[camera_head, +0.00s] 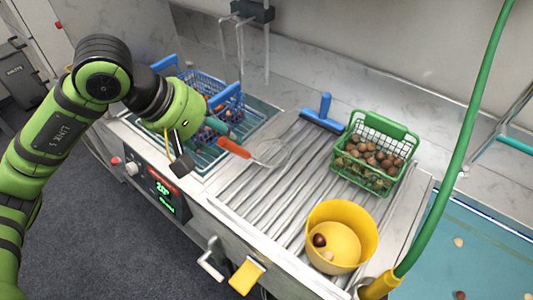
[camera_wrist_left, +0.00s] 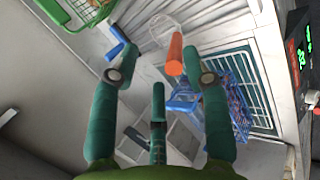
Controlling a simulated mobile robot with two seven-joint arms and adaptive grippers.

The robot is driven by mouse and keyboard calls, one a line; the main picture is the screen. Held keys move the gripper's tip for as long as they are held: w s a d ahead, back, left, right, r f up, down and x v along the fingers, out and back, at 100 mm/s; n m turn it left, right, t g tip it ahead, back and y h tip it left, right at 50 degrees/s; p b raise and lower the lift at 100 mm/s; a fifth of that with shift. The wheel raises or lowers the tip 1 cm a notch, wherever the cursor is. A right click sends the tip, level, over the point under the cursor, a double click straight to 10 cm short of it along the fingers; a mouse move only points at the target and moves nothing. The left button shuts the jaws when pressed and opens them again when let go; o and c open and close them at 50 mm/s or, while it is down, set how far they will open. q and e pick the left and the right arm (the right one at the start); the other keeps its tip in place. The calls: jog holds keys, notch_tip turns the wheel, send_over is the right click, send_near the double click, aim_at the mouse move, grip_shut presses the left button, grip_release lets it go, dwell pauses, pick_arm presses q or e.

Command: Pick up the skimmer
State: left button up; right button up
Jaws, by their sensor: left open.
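The skimmer has an orange-red handle (camera_head: 234,148) and a round wire mesh head (camera_head: 271,153). It lies on the ribbed metal drainboard, handle toward the left. In the left wrist view its handle (camera_wrist_left: 175,55) shows upright near the top middle, between the finger tips and apart from them. My left gripper (camera_head: 203,143) is open and empty, just left of the handle end. In the left wrist view the spread teal fingers of the left gripper (camera_wrist_left: 157,66) show on both sides. My right gripper is not in view.
A blue basket (camera_head: 203,88) stands beside my left gripper, over a rack-lined basin. A blue-handled scraper (camera_head: 322,115), a green basket (camera_head: 361,163) of chestnuts and a yellow bucket (camera_head: 357,228) stand to the right. A green hose (camera_head: 462,140) hangs at right. Ribbed drainboard is clear around the skimmer.

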aim_at(230, 146)
pick_arm(q)
jog(key=shift+w+a+y, duration=0.3)
jog(key=shift+a+y, duration=0.1)
jog(key=shift+a, duration=0.4)
jog(key=p+x, duration=0.3)
jog(key=x, duration=0.2)
jog(key=shift+w+f, duration=0.2)
jog(key=shift+f, duration=0.1)
jog(key=shift+w+d+f, duration=0.2)
jog(key=shift+d+f, duration=0.05)
jog(key=shift+f, duration=0.3)
grip_shut()
